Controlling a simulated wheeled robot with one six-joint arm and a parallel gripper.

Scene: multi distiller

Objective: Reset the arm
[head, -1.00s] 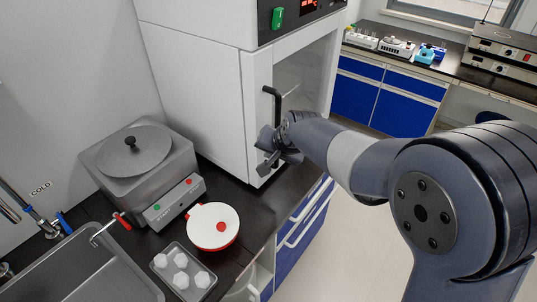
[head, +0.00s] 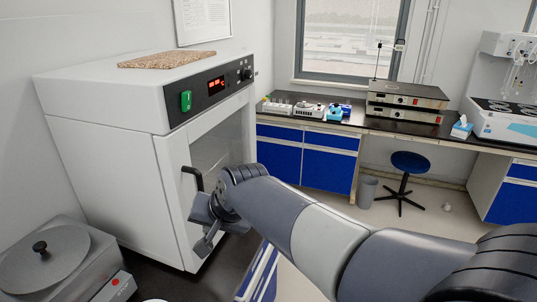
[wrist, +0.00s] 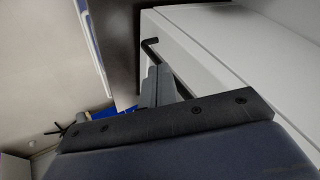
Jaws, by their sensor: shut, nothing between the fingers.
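My gripper (head: 203,240) is at the front of the white oven (head: 110,160), just below the black door handle (head: 192,178). Its fingers are shut with nothing between them. In the wrist view the closed fingers (wrist: 156,85) point toward the oven, and the handle (wrist: 150,45) shows just beyond their tips. I cannot tell whether the gripper touches the door. My arm reaches in from the lower right of the head view.
A grey lidded bath (head: 45,262) stands on the dark counter at lower left. A board (head: 167,59) lies on the oven. A far bench (head: 375,125) holds instruments. A blue stool (head: 411,161) and a bin (head: 367,191) stand on open floor at right.

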